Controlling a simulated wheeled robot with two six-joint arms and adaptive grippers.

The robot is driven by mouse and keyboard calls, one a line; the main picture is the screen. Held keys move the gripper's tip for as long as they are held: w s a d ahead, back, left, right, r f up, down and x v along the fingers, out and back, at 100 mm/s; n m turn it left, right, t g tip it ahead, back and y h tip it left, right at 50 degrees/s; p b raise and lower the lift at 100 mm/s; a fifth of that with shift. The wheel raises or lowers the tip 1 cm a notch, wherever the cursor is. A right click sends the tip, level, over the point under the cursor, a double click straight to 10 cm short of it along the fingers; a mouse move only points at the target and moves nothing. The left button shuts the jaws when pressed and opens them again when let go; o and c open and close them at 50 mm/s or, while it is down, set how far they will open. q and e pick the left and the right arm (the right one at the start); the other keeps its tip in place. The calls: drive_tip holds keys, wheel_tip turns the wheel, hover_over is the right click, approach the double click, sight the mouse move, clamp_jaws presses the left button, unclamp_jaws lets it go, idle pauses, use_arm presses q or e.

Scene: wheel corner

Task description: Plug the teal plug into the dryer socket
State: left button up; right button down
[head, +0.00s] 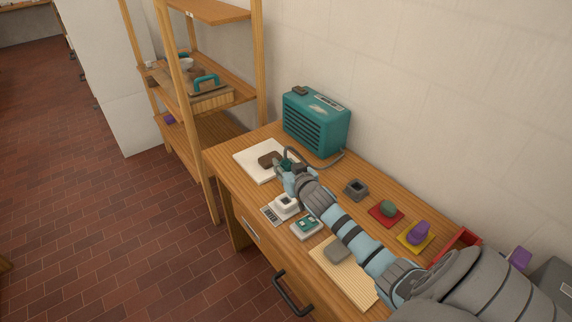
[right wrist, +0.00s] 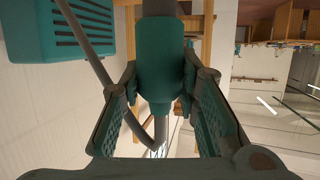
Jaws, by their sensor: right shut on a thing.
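My right gripper (head: 282,166) is shut on the teal plug (right wrist: 160,75), above the left part of the bench. In the right wrist view the plug is a teal cylinder between the two ridged fingers (right wrist: 165,125). A grey cable (right wrist: 95,55) runs beside it. The teal louvred dryer box (head: 316,122) stands against the wall, with a grey cable at its base (head: 333,160); it also shows in the right wrist view (right wrist: 65,30). I cannot tell which fitting is the dryer socket. My left gripper is not in view.
A white board (head: 250,170) bears a brown block (head: 268,159) near the gripper. A white device (head: 285,203), a teal-topped block (head: 306,224), a dark hollow block (head: 356,188), a red pad (head: 374,214) and a yellow pad (head: 404,239) lie along my arm. A wooden shelf (head: 207,100) stands left.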

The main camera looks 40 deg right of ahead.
drive_tip(key=shift+s+d+r, duration=0.1)
drive_tip(key=shift+s, duration=0.05)
wheel_tip(320, 180, down, 6)
drive_tip(key=b, duration=0.4)
drive_tip(key=shift+b, duration=0.3)
drive_tip(key=shift+r+p, duration=0.1)
drive_tip(key=shift+p, duration=0.4)
idle(1.0)
drive_tip(key=shift+f+b, duration=1.8)
drive_tip(key=shift+f, duration=0.35)
drive_tip(key=c, duration=1.2)
unclamp_jaws()
drive_tip(key=shift+o, duration=0.2)
